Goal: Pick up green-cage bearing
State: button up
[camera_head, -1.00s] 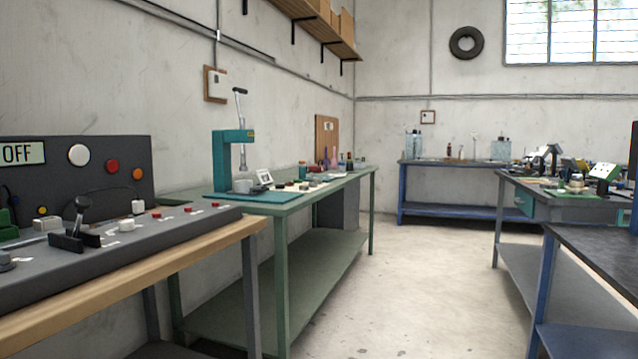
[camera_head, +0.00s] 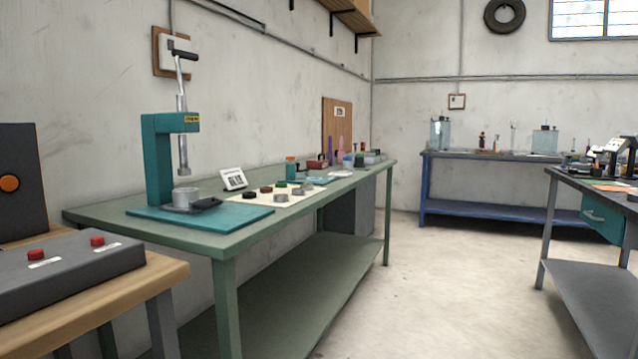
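Several small round parts lie on a cream sheet (camera_head: 262,201) on the green workbench (camera_head: 235,238). One of them, toward the back of the sheet, shows green (camera_head: 281,184) and may be the green-cage bearing, but it is too small to be sure. Near it are a black round part (camera_head: 249,195), a reddish-brown one (camera_head: 266,189) and grey ones (camera_head: 281,197). My gripper is not in view.
A teal arbor press (camera_head: 160,165) stands on a teal mat at the bench's near end. A white sign (camera_head: 233,179) stands behind the sheet. A wooden-topped bench with a grey control panel (camera_head: 70,275) is at lower left. Floor (camera_head: 400,300) is clear in the middle.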

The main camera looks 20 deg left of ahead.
aim_at(309, 186)
jog(key=i, duration=1.45)
jog(key=u, duration=1.55)
